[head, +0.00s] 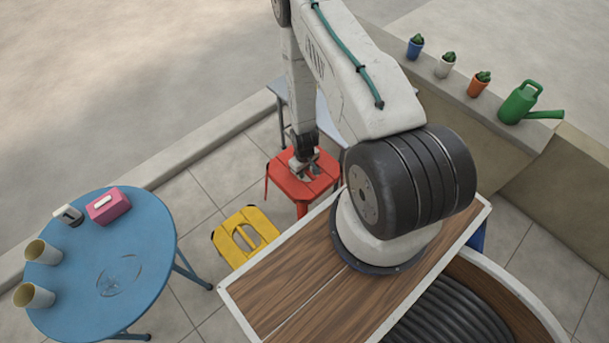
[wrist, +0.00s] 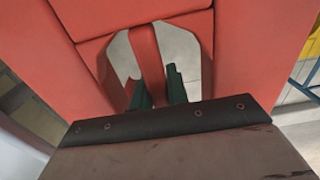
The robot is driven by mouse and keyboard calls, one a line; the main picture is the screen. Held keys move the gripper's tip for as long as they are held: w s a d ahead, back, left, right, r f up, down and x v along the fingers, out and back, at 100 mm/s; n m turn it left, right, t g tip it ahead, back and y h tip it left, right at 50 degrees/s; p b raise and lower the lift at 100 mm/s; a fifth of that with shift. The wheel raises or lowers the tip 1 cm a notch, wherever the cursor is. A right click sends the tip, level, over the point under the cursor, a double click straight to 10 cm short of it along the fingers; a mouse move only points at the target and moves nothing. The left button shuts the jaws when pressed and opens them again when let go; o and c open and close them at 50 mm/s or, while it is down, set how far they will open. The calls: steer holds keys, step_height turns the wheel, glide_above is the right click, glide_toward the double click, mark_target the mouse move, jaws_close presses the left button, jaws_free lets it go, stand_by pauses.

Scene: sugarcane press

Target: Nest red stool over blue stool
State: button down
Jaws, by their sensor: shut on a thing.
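The red stool (head: 288,184) stands out behind the wooden cart top in the head view, upright or nearly so. My gripper (head: 305,165) is over its seat. In the wrist view the red seat (wrist: 85,20) fills much of the picture, and my dark fingers reach into its opening, shut on the red bar (wrist: 150,55) across it. I cannot tell whether its feet touch the floor. No blue stool shows clearly; a small blue patch (head: 478,238) at the cart's right edge may be part of one, mostly hidden.
A yellow stool (head: 227,238) stands close to the red one, left of the cart (head: 300,295). A round blue table (head: 150,235) with cups and a pink box is at left. A grey-blue table (head: 282,88) is behind. Potted plants and a green watering can (head: 520,102) line the wall.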

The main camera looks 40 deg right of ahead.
step_height(320, 180, up, 18)
stand_by(1.1)
